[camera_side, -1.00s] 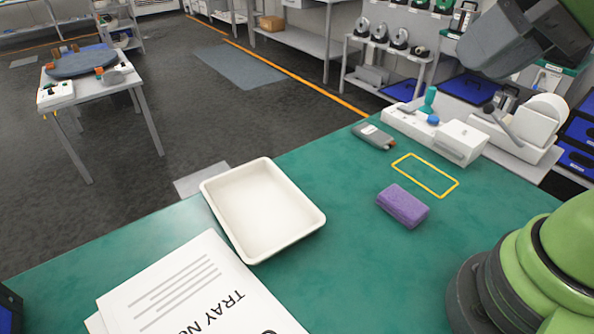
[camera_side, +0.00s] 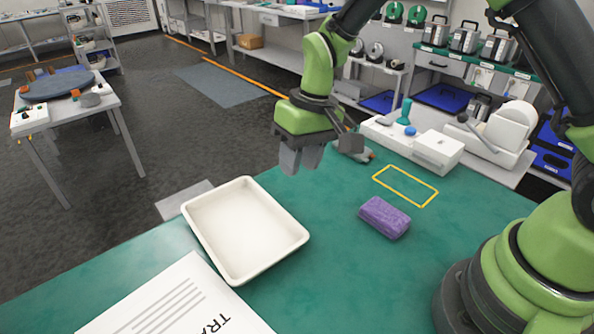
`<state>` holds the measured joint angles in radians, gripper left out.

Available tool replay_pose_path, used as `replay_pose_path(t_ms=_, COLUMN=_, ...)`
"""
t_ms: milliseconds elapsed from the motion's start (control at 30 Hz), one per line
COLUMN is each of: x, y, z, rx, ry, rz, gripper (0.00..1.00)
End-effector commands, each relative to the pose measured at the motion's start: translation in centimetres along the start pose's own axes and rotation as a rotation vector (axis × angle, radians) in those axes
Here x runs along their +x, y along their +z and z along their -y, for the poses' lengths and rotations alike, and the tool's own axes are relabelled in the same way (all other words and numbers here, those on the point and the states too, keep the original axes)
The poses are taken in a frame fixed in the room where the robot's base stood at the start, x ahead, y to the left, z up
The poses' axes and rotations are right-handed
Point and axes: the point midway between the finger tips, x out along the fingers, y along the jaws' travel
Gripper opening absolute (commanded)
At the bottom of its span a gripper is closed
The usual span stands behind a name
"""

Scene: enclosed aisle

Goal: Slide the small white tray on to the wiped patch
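The small white tray (camera_side: 246,232) lies flat and empty on the green bench top, left of centre. My gripper (camera_side: 301,160) hangs above the bench beyond the tray, up and to the right of it in the picture, pointing down and apart from it. Its grey fingers look close together, but I cannot tell whether there is a gap; nothing shows held. A yellow rectangular outline (camera_side: 424,204) marks a bare area at right. No wiped patch stands out by look; I cannot tell whether it is this outlined area.
A purple sponge (camera_side: 385,217) lies between the tray and the outline. A grey handheld device (camera_side: 356,153) and a white instrument (camera_side: 437,150) stand behind. The bench between tray and sponge is clear.

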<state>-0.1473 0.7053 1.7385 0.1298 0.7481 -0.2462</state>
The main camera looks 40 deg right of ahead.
Motion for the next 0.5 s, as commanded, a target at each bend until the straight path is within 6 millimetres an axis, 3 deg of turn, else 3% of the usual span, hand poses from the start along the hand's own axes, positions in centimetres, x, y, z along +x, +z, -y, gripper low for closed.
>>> replay_pose_path(t_ms=33, x=1.1, y=-0.1, z=0.0, rx=-0.005, ry=0.003, rz=0.017, gripper=0.34)
replay_pose_path(t_ms=200, x=2.7, y=-0.2, z=-0.1, rx=-0.015, ry=0.006, rz=0.040, gripper=0.34)
replay_pose_path(t_ms=500, x=2.9, y=-0.2, z=-0.1, rx=-0.017, ry=0.006, rz=0.042, gripper=0.34)
